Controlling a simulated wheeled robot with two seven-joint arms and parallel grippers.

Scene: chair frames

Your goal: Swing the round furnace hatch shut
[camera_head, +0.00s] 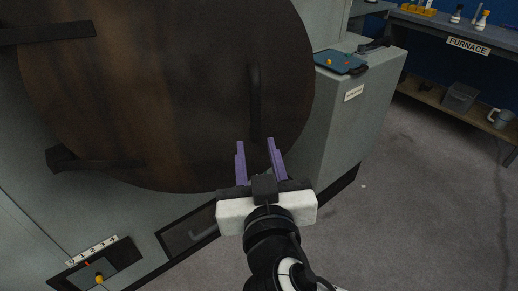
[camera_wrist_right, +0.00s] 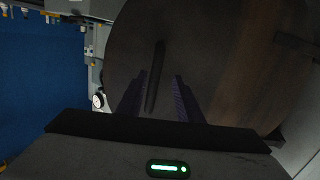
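The round furnace hatch (camera_head: 180,90) is a large dark brown disc filling the upper left of the head view. It also fills much of the right wrist view (camera_wrist_right: 215,60). Its dark vertical bar handle (camera_head: 255,100) is near the disc's right side, and it shows in the right wrist view (camera_wrist_right: 155,75). My right gripper (camera_head: 256,142) has two purple fingers spread apart, with nothing held, near the handle's lower end. In the right wrist view the handle appears between the fingers (camera_wrist_right: 160,95); I cannot tell whether they touch it. My left gripper is not in view.
A grey cabinet (camera_head: 350,125) with a blue tray (camera_head: 341,62) on top stands right of the hatch. A panel with a yellow knob (camera_head: 99,280) is at lower left. A shelf labelled FURNACE (camera_head: 468,46) is at the back right. The floor (camera_head: 430,190) at right is clear.

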